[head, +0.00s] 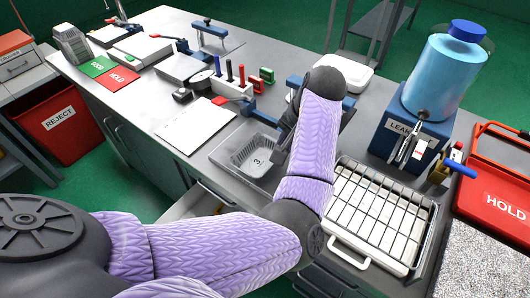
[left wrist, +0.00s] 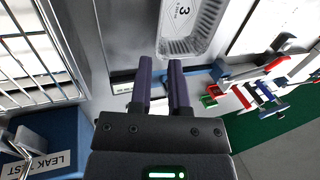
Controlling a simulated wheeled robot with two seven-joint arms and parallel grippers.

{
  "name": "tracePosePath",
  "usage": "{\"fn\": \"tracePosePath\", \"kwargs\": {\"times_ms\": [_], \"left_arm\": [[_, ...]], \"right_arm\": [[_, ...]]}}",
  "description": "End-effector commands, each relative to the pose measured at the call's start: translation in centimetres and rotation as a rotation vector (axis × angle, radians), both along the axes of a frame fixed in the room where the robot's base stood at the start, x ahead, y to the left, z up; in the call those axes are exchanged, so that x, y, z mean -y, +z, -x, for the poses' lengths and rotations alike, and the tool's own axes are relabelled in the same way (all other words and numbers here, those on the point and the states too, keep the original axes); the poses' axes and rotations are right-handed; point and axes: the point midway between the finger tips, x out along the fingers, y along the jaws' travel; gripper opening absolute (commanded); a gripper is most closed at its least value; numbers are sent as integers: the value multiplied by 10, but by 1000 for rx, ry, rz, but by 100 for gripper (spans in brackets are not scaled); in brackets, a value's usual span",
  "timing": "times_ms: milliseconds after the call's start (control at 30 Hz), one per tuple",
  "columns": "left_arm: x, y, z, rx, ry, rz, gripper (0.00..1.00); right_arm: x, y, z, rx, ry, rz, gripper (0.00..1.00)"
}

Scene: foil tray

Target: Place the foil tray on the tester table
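The foil tray (head: 254,156) is a small silvery rectangular tray marked "3". In the left wrist view the foil tray (left wrist: 192,38) is just beyond the fingertips. My left gripper (head: 279,154) is beside the tray's right side in the head view, partly hidden by my arm. The left wrist view shows the left gripper (left wrist: 161,64) with its two dark fingers parallel, a gap between them and nothing held. Contact with the rim cannot be told. My right gripper is not seen.
A blue leak tester (head: 405,135) with a light-blue cylinder stands at the right. A wire rack over a white tray (head: 340,245) lies in front of it. A red HOLD tray (head: 495,200) is far right. A white sheet (head: 197,128) and several coloured tools lie left and behind.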

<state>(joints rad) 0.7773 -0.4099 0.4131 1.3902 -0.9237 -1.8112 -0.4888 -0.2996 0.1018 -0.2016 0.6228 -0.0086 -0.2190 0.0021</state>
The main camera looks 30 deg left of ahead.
Motion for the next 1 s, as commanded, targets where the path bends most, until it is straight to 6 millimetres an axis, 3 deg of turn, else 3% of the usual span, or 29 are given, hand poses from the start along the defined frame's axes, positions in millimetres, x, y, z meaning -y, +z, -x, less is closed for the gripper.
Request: {"fn": "tracePosePath", "kwargs": {"times_ms": [100, 500, 700, 800, 1000], "left_arm": [[-7, -25, 0, -2, 1, -2, 22], [-30, -91, 0, 4, -1, -3, 22], [-30, -88, 0, 7, -2, -2, 20], [-30, -88, 0, 7, -1, -2, 0], [-30, -88, 0, 8, -2, -2, 0]], "right_arm": [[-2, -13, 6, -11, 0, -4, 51], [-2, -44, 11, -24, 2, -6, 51], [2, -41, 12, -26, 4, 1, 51], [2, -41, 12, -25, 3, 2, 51], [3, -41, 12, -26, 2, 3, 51]]}}
